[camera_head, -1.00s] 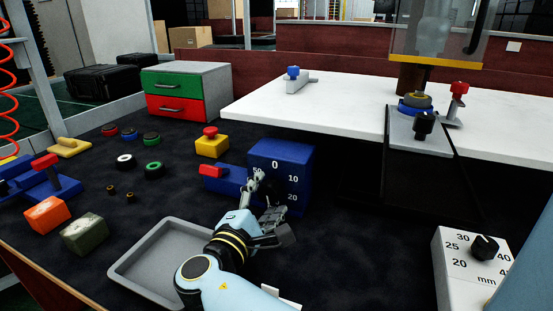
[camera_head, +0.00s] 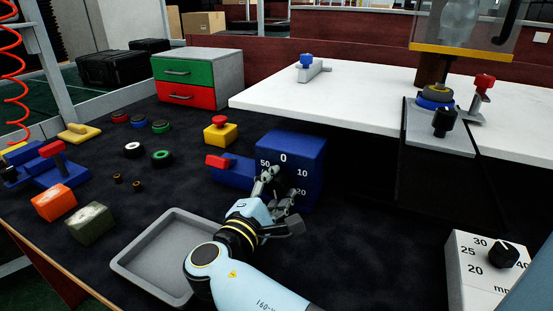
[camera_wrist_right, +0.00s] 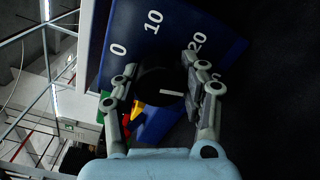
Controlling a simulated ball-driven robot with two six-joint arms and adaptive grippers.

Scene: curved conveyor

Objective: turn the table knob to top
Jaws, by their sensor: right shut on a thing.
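The table knob is a black round knob (camera_wrist_right: 160,88) with a white line, on the face of a blue box (camera_head: 305,148) marked 0, 10, 20 and 50. In the right wrist view its white line lies nearly level and does not point at the 0. My right gripper (camera_head: 277,193) is at the box's front face, its fingers shut on the knob from both sides. In the right wrist view, the gripper (camera_wrist_right: 162,92) has one finger on each side of the knob. In the head view, the fingers hide the knob. My left gripper is not in view.
A grey tray (camera_head: 128,266) lies below left of the box. A yellow block with a red button (camera_head: 220,132) and a blue block with a red part stand left of it. A white dial box (camera_head: 462,285) stands at the right. A white table (camera_head: 360,90) lies behind.

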